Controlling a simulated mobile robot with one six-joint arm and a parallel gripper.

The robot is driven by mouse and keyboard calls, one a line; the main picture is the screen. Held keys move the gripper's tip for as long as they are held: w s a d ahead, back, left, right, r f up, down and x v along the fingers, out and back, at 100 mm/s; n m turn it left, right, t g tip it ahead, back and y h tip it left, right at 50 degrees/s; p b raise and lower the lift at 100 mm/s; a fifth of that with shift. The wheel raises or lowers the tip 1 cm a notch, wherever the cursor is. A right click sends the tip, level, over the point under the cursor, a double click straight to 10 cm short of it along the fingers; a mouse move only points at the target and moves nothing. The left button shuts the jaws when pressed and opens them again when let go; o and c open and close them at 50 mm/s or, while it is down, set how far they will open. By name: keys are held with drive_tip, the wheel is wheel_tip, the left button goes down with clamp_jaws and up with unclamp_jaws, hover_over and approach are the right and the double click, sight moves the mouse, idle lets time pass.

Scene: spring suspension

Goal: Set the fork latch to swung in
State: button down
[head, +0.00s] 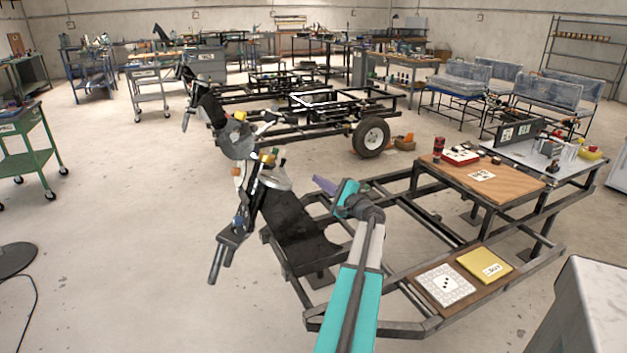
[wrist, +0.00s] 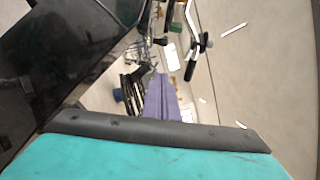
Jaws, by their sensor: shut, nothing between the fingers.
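My gripper (head: 318,180) reaches out over the near frame, its purple fingers pointing left toward the front assembly. In the wrist view its fingers (wrist: 160,80) are together and empty. The front assembly (head: 245,205) stands left of the gripper, with a round metal plate, orange and yellow knobs and dark grips hanging low. A gap shows between it and my fingers. In the wrist view, metal rods and a lever with a black end (wrist: 190,68) show beyond the fingertips. I cannot tell which part is the fork latch, nor its position.
A black panel (head: 297,232) lies on the dark tube frame (head: 420,322) below my gripper. A wooden board (head: 510,187) with small items stands to the right. A second wheeled frame (head: 290,128) is behind.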

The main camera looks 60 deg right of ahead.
drive_tip(key=a+r+p+x, duration=0.1)
drive_tip(key=a+p+x, duration=0.1)
drive_tip(key=x, duration=0.9)
drive_tip(key=shift+w+a, duration=0.2)
drive_tip(key=shift+w, duration=0.55)
